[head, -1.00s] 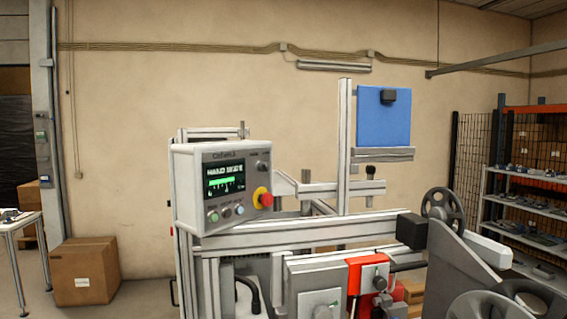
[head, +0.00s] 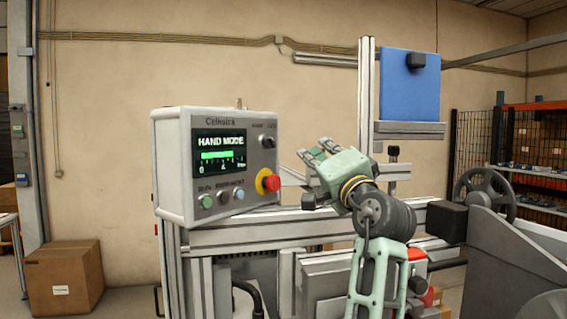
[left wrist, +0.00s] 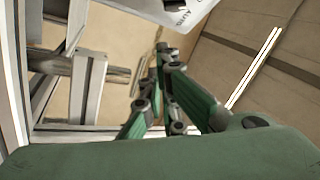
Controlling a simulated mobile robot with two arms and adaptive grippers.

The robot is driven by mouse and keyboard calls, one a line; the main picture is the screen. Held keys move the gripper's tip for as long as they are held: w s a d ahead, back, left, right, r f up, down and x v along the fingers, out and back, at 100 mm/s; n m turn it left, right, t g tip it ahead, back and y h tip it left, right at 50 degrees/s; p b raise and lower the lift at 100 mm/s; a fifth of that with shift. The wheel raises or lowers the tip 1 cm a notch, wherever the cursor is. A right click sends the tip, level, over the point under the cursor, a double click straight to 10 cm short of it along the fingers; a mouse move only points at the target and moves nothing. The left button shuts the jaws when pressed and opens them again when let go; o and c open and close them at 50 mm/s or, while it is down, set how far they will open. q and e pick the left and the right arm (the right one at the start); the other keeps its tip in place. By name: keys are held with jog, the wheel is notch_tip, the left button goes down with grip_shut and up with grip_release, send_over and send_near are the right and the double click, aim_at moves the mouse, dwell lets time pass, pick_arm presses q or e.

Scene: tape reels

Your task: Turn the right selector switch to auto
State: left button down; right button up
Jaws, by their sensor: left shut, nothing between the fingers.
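The grey control box (head: 172,168) stands on the machine frame in the head view. Its selector switch (head: 267,141) is a small black knob at the upper right of the panel, with small labels above it. The screen (head: 219,152) reads HAND MODE. My left gripper (head: 313,149) is to the right of the switch, apart from it, with its fingers shut and empty. In the left wrist view the shut fingers (left wrist: 162,58) point up toward a corner of the panel (left wrist: 165,8) where "Auto" is printed. My right gripper is not in view.
Aluminium frame rails (head: 240,234) run under the box. A handwheel (head: 484,195) stands at the right.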

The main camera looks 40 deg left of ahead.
aim_at(270, 142)
pick_arm(q)
jog(key=s+r+p+x, duration=0.1)
jog(key=r+p+x, duration=0.1)
jog(key=p+x, duration=0.55)
jog(key=shift+s+a+f, duration=0.25)
jog(key=shift+s+f, duration=0.2)
jog(key=shift+f, duration=0.1)
jog(key=shift+s+a+f, duration=0.25)
jog(key=shift+s+f, duration=0.25)
jog(key=shift+f, duration=0.1)
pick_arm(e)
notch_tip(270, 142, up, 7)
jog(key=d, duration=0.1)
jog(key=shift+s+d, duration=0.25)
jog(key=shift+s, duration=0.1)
